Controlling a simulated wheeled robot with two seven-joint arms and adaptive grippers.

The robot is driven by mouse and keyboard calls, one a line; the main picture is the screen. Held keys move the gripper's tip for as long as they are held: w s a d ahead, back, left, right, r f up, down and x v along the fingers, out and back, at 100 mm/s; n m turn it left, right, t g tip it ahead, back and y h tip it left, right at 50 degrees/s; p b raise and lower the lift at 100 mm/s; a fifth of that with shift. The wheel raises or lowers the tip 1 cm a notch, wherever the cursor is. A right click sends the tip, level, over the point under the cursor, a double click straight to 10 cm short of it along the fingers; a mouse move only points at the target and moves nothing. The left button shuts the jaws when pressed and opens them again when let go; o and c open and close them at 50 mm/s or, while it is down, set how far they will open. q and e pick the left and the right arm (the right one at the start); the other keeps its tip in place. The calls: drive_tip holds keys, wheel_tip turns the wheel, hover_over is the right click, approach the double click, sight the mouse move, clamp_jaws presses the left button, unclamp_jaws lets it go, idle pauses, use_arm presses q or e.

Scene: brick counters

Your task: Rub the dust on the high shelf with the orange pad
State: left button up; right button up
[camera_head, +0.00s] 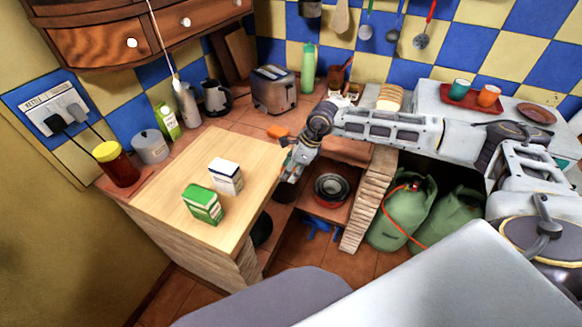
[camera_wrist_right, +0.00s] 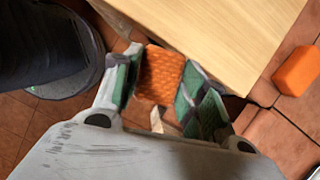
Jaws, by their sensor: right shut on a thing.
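The orange pad (camera_wrist_right: 160,74), with a textured face, sits between the green-lined fingers of my right gripper (camera_wrist_right: 165,95), which is shut on it. In the head view my right gripper (camera_head: 290,172) points down beside the right edge of the pale wooden top (camera_head: 150,205). The pad is close to that edge in the wrist view; I cannot tell whether they touch. The pad is not clearly seen in the head view. I can make out no dust, and I cannot tell which surface is the high shelf. My left gripper is not in view.
A green box (camera_head: 203,205) and a white box (camera_head: 226,177) stand on the pale top. Another orange block (camera_head: 278,132) lies on the tiled counter behind; it also shows in the wrist view (camera_wrist_right: 297,70). A toaster (camera_head: 274,90) stands farther back. Pans (camera_head: 331,188) sit below.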

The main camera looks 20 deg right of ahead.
drive_tip(key=n, duration=0.2)
drive_tip(key=f+n+g, duration=0.1)
drive_tip(key=n, duration=0.1)
drive_tip(key=s+n+g, duration=0.1)
drive_tip(key=n, duration=0.1)
drive_tip(key=shift+a+f+y, duration=0.15)
drive_tip(key=shift+a+y, duration=0.15)
drive_tip(key=shift+a, duration=0.05)
drive_tip(key=s+f+n+g+h, duration=0.1)
drive_tip(key=n, duration=0.4)
drive_tip(key=s+a+f+n+g+h, duration=0.1)
drive_tip(key=n+g, duration=0.1)
drive_tip(key=n, duration=0.4)
drive_tip(key=s+a+f+n+g+h, duration=0.1)
drive_tip(key=n+g+h, duration=0.1)
drive_tip(key=n, duration=0.4)
drive_tip(key=shift+s+f, duration=0.2)
drive_tip(key=shift+f, duration=0.05)
drive_tip(key=shift+s+n+h, duration=0.1)
drive_tip(key=shift+n+h, duration=0.2)
drive_tip(key=shift+n, duration=0.2)
